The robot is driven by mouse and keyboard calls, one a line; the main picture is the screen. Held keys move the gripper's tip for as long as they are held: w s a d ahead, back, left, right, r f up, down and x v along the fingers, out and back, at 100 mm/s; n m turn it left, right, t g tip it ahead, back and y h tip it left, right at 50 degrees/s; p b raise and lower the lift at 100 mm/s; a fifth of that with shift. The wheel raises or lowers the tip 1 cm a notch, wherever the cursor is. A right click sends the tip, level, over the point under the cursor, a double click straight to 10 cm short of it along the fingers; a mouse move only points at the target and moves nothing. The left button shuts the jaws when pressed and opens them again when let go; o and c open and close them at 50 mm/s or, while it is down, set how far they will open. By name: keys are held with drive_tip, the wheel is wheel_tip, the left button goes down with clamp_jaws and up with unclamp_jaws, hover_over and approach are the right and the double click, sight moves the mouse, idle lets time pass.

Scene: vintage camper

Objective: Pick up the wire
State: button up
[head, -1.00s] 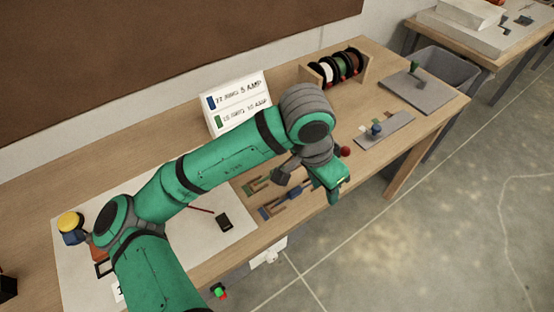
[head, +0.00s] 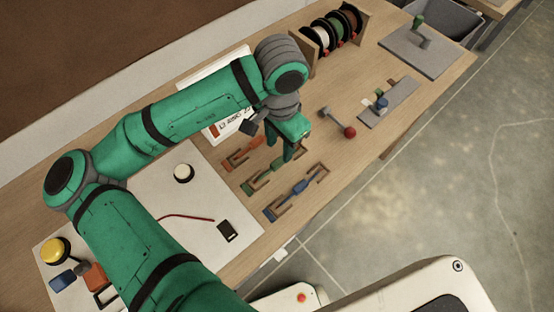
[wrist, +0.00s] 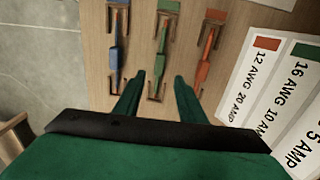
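A thin red wire (head: 187,216) lies on the white board in the head view, slightly curved, with a small black block (head: 227,231) near its right end. The wire does not show in the wrist view.
A wire-gauge sign (wrist: 275,85) stands close by. A spool rack (head: 338,35), grey plates and a red-knobbed lever (head: 349,132) are further right. The white board (head: 190,240) has free room around the wire.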

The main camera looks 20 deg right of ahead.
sight(277, 161)
drive_tip(key=f, duration=0.5)
drive_tip(key=shift+s+a+f, duration=0.1)
drive_tip(key=shift+s+a, duration=0.15)
drive_tip(key=shift+a, duration=0.05)
drive_tip(key=shift+f, duration=0.6)
drive_tip(key=shift+c, duration=0.6)
drive_tip(key=shift+w, duration=0.2)
clamp_jaws()
